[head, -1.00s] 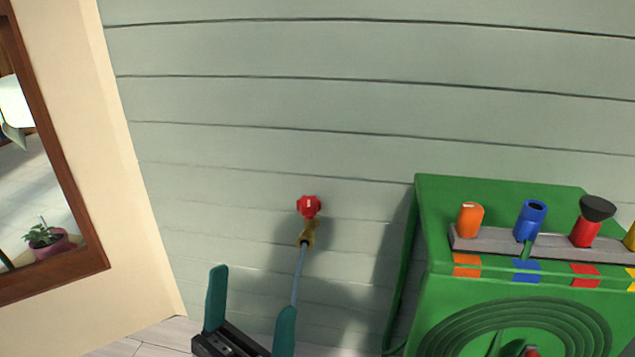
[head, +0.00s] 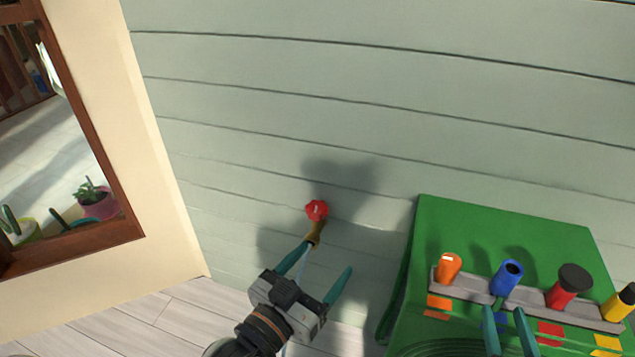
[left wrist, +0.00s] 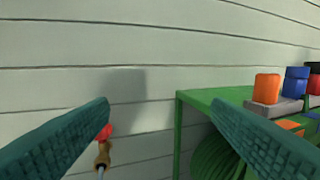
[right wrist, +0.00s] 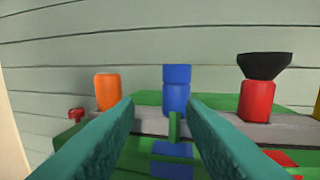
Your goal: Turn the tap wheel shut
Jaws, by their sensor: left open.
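The red tap wheel (head: 316,210) sits on a brass tap (head: 314,234) low against the pale green plank wall. A thin grey hose hangs below it. My left gripper (head: 328,256) is open and empty, just below and right of the wheel, with one finger close to the brass body; I cannot tell if they touch. In the left wrist view the wheel (left wrist: 104,132) shows at the left finger's tip, partly behind it, not centred between the fingers. My right gripper (head: 504,310) is open and empty, in front of the green cabinet.
The green cabinet (head: 500,235) stands right of the tap. Its grey rack (head: 530,298) holds orange (head: 448,268), blue (head: 507,277), red-and-black (head: 570,286) and yellow (head: 619,302) nozzles. A wood-framed opening (head: 130,225) is at left. The wall above the tap is clear.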

